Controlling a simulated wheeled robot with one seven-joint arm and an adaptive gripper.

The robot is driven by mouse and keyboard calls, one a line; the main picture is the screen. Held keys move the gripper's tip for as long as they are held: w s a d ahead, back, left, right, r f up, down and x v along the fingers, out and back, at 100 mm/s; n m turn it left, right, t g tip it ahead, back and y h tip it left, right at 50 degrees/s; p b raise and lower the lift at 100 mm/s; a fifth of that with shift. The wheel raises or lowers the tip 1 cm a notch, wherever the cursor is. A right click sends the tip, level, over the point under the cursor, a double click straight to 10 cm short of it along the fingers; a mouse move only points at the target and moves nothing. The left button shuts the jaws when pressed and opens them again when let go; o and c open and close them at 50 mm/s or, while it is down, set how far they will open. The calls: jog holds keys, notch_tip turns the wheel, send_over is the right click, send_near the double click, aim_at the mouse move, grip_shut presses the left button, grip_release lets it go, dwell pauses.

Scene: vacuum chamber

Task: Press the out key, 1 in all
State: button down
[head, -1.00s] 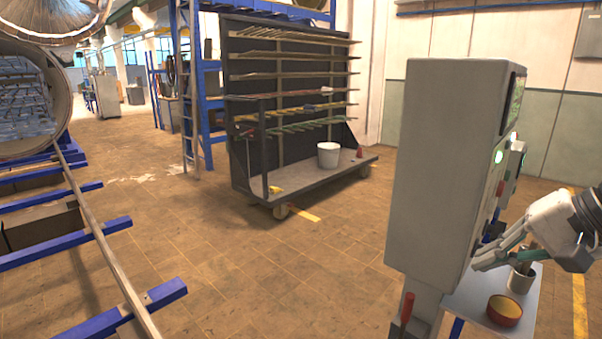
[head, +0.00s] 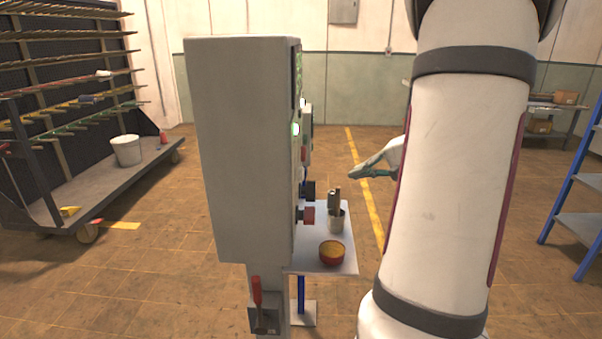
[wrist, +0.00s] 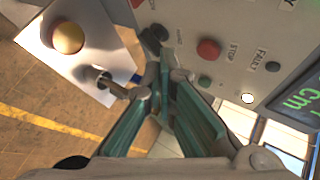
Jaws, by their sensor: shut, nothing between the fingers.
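The grey control cabinet (head: 240,150) stands left of centre in the head view, its key face turned to the right and seen edge-on. I cannot read a label for the out key. My gripper (head: 354,172) is shut and empty, apart from the cabinet's right side.
A red-handled lever (head: 257,292) is on the cabinet's post.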

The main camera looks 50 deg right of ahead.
aim_at(301, 174)
jog(key=shift+a, duration=0.1)
jog(key=w+a+b, duration=0.1)
jog(key=w+a, duration=0.4)
jog(key=w, duration=0.1)
jog(key=shift+w+a, duration=0.35)
jog(key=shift+w+b, duration=0.1)
jog(key=shift+b, duration=0.25)
dwell(1.2)
jog(key=shift+w+a, duration=0.2)
jog(key=shift+a, duration=0.05)
